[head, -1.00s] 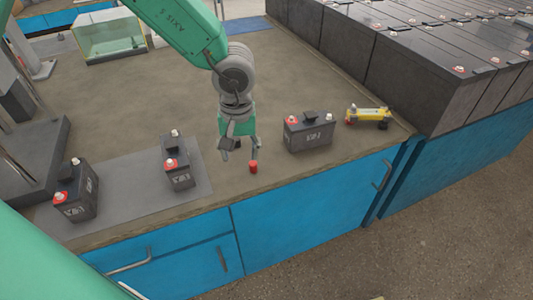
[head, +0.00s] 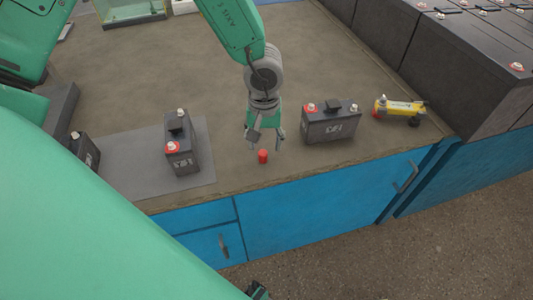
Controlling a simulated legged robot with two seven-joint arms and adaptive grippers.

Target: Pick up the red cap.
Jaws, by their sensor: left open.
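The red cap (head: 263,157) is a small red cylinder standing on the brown bench top near its front edge, in the middle of the head view. My left gripper (head: 267,145) points down just behind and above the cap. Its two fingers are apart with nothing held between them, and the cap shows just below the gap. I cannot tell whether a finger touches the cap.
A black battery (head: 331,123) stands right of the gripper, with a yellow tool (head: 399,108) beyond it. Another battery (head: 181,146) stands on a grey mat (head: 128,151) to the left; a third (head: 84,150) is partly hidden. Large dark batteries (head: 432,70) fill the right.

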